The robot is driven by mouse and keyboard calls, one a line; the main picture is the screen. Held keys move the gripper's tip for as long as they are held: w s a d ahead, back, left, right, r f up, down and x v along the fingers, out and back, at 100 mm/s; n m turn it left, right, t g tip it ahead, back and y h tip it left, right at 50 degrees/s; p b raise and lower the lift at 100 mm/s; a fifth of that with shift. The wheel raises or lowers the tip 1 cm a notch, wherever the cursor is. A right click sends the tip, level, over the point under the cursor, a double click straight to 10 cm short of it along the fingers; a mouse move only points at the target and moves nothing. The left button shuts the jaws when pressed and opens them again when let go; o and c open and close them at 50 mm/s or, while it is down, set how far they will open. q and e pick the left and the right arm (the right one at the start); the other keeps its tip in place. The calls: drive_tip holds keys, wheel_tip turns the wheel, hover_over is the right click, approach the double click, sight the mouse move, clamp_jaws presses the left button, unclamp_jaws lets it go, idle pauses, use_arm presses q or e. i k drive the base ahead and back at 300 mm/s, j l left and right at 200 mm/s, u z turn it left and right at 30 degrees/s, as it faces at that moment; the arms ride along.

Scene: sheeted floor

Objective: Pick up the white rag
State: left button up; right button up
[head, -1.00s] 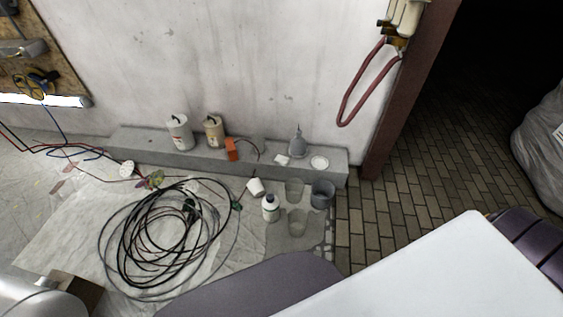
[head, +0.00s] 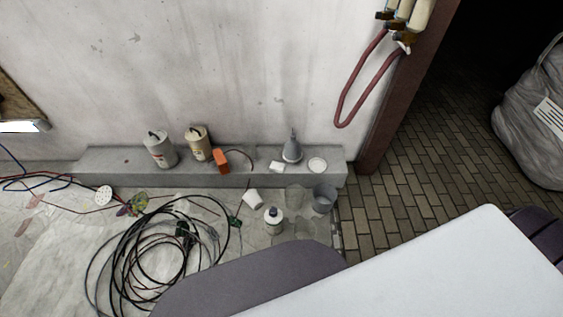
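I cannot make out a clear white rag. Neither of my grippers is in view. Large white and dark grey parts, which look like my own body, fill the lower right and bottom middle and hide the floor there.
The ledge (head: 110,165) carries two cans (head: 160,150), an orange block (head: 221,161), a funnel-shaped can (head: 292,148) and a white disc (head: 317,165). Coiled black cable (head: 115,262), a white bottle (head: 273,222) and cups (head: 324,200) crowd the floor.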

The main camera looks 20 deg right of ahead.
sight(276, 167)
drive_tip(key=i+j+z, duration=0.55)
drive_tip(key=i+j, duration=0.25)
drive_tip(key=j, duration=0.1)
